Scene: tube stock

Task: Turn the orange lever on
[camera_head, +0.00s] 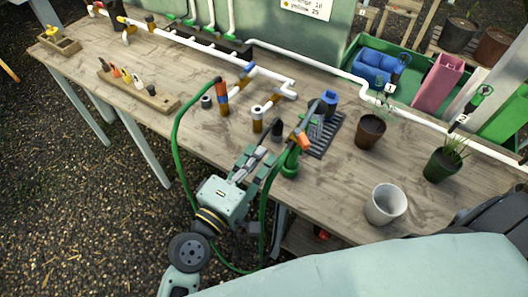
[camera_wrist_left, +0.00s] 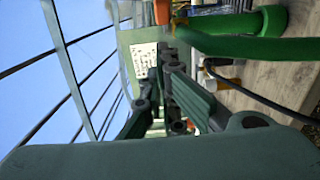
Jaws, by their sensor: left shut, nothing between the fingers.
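The orange lever (camera_head: 303,141) shows in the head view near the front edge of the bench, just above a green round fitting (camera_head: 289,163). An orange piece, perhaps the lever, is cut off at the top of the left wrist view (camera_wrist_left: 162,11). My left gripper (camera_head: 261,156) is shut and empty, just left of the fitting and lever, with a gap to the lever. Its fingers also show in the left wrist view (camera_wrist_left: 170,62), close to a green hose. I cannot tell the lever's setting.
The green hose (camera_head: 177,128) loops around my left gripper and up to an orange connector (camera_head: 221,88). White pipes (camera_head: 185,43) run along the back. A white pot (camera_head: 385,204) and potted plants stand to the right.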

